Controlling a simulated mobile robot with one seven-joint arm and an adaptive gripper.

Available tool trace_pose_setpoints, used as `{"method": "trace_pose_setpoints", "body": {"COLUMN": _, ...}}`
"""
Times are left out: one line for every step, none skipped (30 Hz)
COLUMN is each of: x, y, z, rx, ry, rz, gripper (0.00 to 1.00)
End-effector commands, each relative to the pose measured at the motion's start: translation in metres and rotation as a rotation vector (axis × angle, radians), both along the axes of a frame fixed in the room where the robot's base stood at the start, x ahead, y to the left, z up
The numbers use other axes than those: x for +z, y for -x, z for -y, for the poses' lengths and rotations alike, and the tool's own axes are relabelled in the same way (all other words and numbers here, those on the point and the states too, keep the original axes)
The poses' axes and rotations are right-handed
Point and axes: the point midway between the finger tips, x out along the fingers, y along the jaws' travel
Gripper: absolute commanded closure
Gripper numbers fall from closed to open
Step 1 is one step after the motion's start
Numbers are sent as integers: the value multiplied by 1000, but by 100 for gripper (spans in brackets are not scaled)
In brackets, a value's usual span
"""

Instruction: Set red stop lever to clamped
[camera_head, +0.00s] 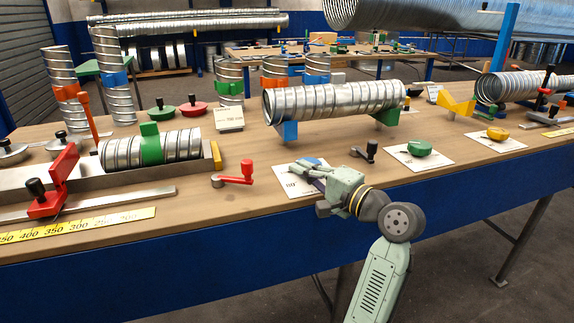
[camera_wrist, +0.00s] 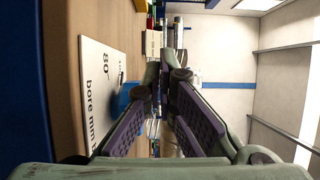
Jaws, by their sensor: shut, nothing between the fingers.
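A red stop (camera_head: 50,195) with an upright red lever arm (camera_head: 66,163) and a black knob stands on the metal rail at the left of the bench. The rail runs beside a yellow ruler. A separate red crank handle (camera_head: 236,172) lies on the bench between that stop and my gripper. My gripper (camera_head: 314,178) is at the front middle of the bench, by a white card with a blue piece, well to the right of the stop. In the wrist view my gripper (camera_wrist: 163,78) is shut and empty. The red stop cannot be made out there.
A spiral duct (camera_head: 335,101) rests on blue and green supports behind my gripper. A tray (camera_head: 207,162) holds a shorter duct beside the red stop. The blue piece (camera_wrist: 129,95) and white card (camera_wrist: 98,90) lie close to my fingers. Bare wood shows in front.

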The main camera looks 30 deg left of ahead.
Motion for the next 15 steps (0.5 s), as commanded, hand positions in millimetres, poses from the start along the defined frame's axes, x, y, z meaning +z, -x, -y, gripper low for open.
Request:
{"method": "trace_pose_setpoints", "body": {"x": -2, "y": 0, "z": 1, "rx": 5, "ry": 1, "rz": -11, "gripper": 100}}
{"method": "trace_pose_setpoints", "body": {"x": -2, "y": 0, "z": 2, "rx": 7, "ry": 2, "rz": -14, "gripper": 100}}
{"method": "trace_pose_setpoints", "body": {"x": -3, "y": 0, "z": 2, "rx": 8, "ry": 3, "rz": -16, "gripper": 100}}
{"method": "trace_pose_setpoints", "body": {"x": -3, "y": 0, "z": 2, "rx": 8, "ry": 2, "rz": -16, "gripper": 100}}
{"method": "trace_pose_setpoints", "body": {"x": -3, "y": 0, "z": 2, "rx": 7, "ry": 2, "rz": -15, "gripper": 100}}
{"method": "trace_pose_setpoints", "body": {"x": -2, "y": 0, "z": 2, "rx": 7, "ry": 2, "rz": -15, "gripper": 100}}
{"method": "trace_pose_setpoints", "body": {"x": -2, "y": 0, "z": 2, "rx": 7, "ry": 2, "rz": -14, "gripper": 100}}
{"method": "trace_pose_setpoints", "body": {"x": -2, "y": 0, "z": 2, "rx": 6, "ry": 2, "rz": -14, "gripper": 100}}
{"method": "trace_pose_setpoints", "body": {"x": -2, "y": 0, "z": 2, "rx": 6, "ry": 2, "rz": -14, "gripper": 100}}
{"method": "trace_pose_setpoints", "body": {"x": -2, "y": 0, "z": 1, "rx": 6, "ry": 2, "rz": -14, "gripper": 100}}
{"method": "trace_pose_setpoints", "body": {"x": -2, "y": 0, "z": 1, "rx": 6, "ry": 2, "rz": -14, "gripper": 100}}
{"method": "trace_pose_setpoints", "body": {"x": -2, "y": 0, "z": -1, "rx": 7, "ry": 2, "rz": -14, "gripper": 100}}
{"method": "trace_pose_setpoints", "body": {"x": -1, "y": -1, "z": -2, "rx": 7, "ry": 2, "rz": -14, "gripper": 100}}
{"method": "trace_pose_setpoints", "body": {"x": -1, "y": -1, "z": -5, "rx": 8, "ry": 1, "rz": -14, "gripper": 100}}
{"method": "trace_pose_setpoints", "body": {"x": -1, "y": -2, "z": -9, "rx": 9, "ry": 1, "rz": -15, "gripper": 100}}
